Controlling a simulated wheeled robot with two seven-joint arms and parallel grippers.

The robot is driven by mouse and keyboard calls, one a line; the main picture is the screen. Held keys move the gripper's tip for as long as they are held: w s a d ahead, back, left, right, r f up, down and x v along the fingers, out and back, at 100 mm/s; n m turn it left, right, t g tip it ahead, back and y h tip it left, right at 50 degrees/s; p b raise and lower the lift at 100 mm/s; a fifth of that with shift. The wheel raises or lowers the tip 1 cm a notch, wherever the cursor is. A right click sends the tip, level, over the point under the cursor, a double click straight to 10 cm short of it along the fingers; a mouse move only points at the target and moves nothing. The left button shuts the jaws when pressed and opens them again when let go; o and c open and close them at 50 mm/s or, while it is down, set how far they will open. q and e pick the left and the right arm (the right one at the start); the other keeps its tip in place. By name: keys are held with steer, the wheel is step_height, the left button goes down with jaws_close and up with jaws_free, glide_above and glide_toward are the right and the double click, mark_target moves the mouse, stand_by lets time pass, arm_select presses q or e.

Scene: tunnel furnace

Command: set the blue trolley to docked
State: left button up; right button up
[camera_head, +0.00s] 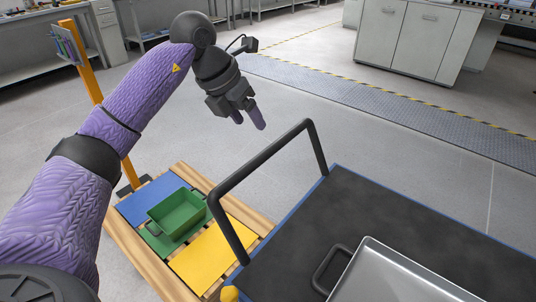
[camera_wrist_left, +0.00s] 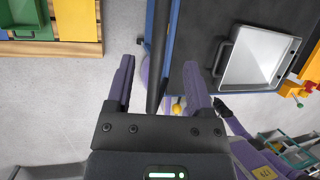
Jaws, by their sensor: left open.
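The blue trolley (camera_head: 400,218) has a dark top with blue edges and stands at the lower right of the head view. Its black handle (camera_head: 262,160) rises as a hoop at its left end. The trolley also shows at the top of the left wrist view (camera_wrist_left: 203,42). My left gripper (camera_head: 250,118) is open and empty, above the floor just beyond the handle. In the left wrist view, the handle bar (camera_wrist_left: 159,55) lines up between the open fingers (camera_wrist_left: 160,78), but they look apart in the head view. Part of my right arm shows at the lower right there; its gripper is unclear.
A metal tray (camera_head: 400,272) lies on the trolley. A wooden pallet (camera_head: 140,252) with blue, green and yellow panels and a green bin (camera_head: 178,214) stands to its left, beside an orange post (camera_head: 88,65). Grey cabinets (camera_head: 415,40) stand behind. Floor beyond the trolley is clear.

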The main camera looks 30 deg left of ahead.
mark_target(267, 148)
arm_select(q)
steer(key=b+x, duration=0.3)
steer(key=x, duration=0.6)
steer(key=shift+d, duration=0.1)
arm_select(e)
steer(key=f, duration=0.1)
steer(key=s+f, duration=0.1)
steer(key=f, duration=0.1)
steer(key=shift+s+f+g, duration=0.15)
steer(key=shift+s+g, duration=0.1)
steer(key=shift+g, duration=0.05)
arm_select(q)
steer(key=shift+c, duration=0.3)
jaws_close()
arm_select(e)
steer(key=shift+d, duration=0.2)
steer(key=shift+a, duration=0.3)
